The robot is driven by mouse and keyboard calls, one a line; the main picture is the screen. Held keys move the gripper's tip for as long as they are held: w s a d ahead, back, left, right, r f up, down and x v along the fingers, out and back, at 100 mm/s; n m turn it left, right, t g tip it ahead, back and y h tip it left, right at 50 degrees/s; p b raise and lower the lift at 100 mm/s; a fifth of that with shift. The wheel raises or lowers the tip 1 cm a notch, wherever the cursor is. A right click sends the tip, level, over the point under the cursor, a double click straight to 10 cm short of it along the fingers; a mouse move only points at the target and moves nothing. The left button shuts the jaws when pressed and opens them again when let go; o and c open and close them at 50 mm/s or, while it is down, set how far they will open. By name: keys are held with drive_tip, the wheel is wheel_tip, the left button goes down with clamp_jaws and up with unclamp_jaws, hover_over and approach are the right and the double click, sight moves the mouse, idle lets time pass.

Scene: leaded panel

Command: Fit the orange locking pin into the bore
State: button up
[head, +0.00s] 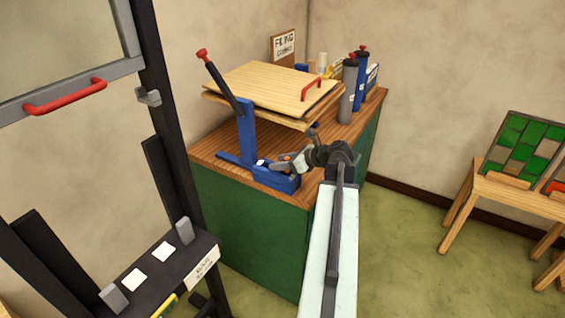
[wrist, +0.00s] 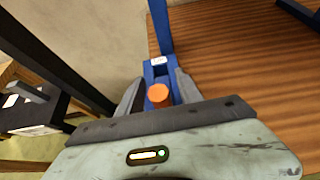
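The orange locking pin (wrist: 158,95) shows its round end in the wrist view, between the two fingers of my gripper (wrist: 160,80). The fingers stand apart, one on each side of the pin. Whether they press on it is not clear. Beyond them is a blue fixture (wrist: 160,70) with a white label and a blue upright. In the head view my gripper (head: 285,164) is low at the right end of the fixture's base (head: 270,177), on the wooden top.
The fixture has a dark lever with a red knob (head: 202,55). Wooden boards with a red handle (head: 325,96) lie behind it. Grey (head: 348,92) and blue cylinders stand at the back right. A dark frame (head: 172,150) stands at the left. Bare worktop (wrist: 250,60) lies to the right in the wrist view.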

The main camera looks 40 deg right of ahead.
drive_tip(key=shift+r, duration=0.2)
drive_tip(key=p+v, duration=0.6)
drive_tip(key=v, duration=0.6)
drive_tip(key=shift+f, duration=0.1)
